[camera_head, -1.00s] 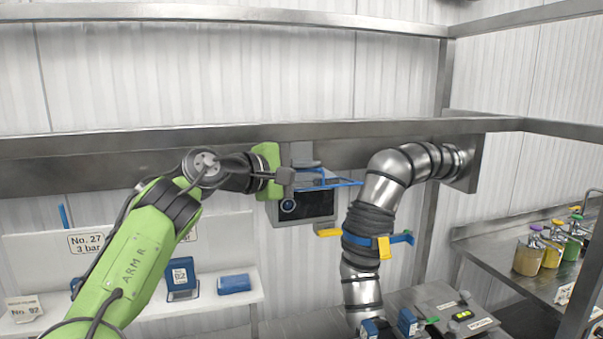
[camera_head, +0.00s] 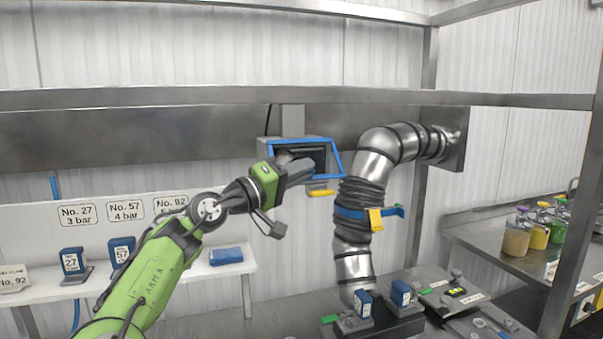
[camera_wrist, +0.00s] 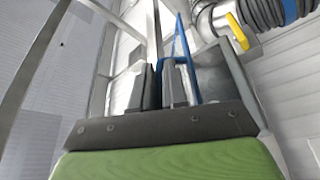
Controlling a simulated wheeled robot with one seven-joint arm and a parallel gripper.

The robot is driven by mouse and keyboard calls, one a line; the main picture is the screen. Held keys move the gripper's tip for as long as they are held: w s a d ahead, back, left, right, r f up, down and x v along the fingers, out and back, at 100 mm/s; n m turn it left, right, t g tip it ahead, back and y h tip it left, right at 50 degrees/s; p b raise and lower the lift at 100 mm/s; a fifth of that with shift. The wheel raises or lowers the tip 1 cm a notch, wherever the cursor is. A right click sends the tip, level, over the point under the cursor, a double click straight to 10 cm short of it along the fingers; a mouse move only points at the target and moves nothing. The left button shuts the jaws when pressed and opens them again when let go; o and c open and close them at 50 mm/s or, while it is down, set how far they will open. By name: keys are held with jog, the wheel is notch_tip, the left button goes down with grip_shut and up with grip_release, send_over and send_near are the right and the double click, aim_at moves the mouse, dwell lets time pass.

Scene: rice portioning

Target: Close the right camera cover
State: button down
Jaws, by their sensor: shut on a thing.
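The camera cover (camera_head: 336,163) is a blue-edged flap on the grey camera box (camera_head: 266,148) that hangs below the steel beam. Its blue edges run along the box's top and right side, in front of the dark face. My gripper (camera_head: 303,167) reaches up from the lower left and is shut on the cover. It hides the cover's lower left part, so I cannot tell whether the cover lies flush on the box. In the wrist view my two grey fingers (camera_wrist: 163,88) stand close together, with the cover's thin blue edge (camera_wrist: 191,62) at the right finger.
A yellow tab (camera_head: 321,193) sits below the box's right corner. A jointed metal duct (camera_head: 355,200) with a blue strap stands close to the right. A white shelf (camera_head: 235,267) with blue blocks is lower left.

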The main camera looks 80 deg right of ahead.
jog(key=f+m, duration=0.1)
jog(key=d+f+m+g, duration=0.1)
jog(key=m, duration=0.1)
jog(key=w+d+f+m+g, duration=0.1)
jog(key=shift+w+m, duration=0.1)
jog(key=shift+m, duration=0.2)
jog(key=shift+w+d+f+m+g+y+p, duration=0.4)
jog(key=shift+d+m+p, duration=0.2)
jog(key=shift+m+p, duration=0.4)
jog(key=shift+w+d+f+m+g+y+p, duration=0.25)
jog(key=shift+w+d+f+m+g+p, duration=0.15)
jog(key=shift+d+m+p, duration=0.4)
jog(key=shift+w+d+f+m+g+y+p, duration=0.35)
jog(key=shift+d+f+m+p, duration=0.1)
jog(key=shift+m+p, duration=0.7)
jog(key=c, duration=1.6)
grip_release()
jog(key=shift+o, duration=0.5)
jog(key=shift+d, duration=0.1)
jog(key=shift+f, duration=0.1)
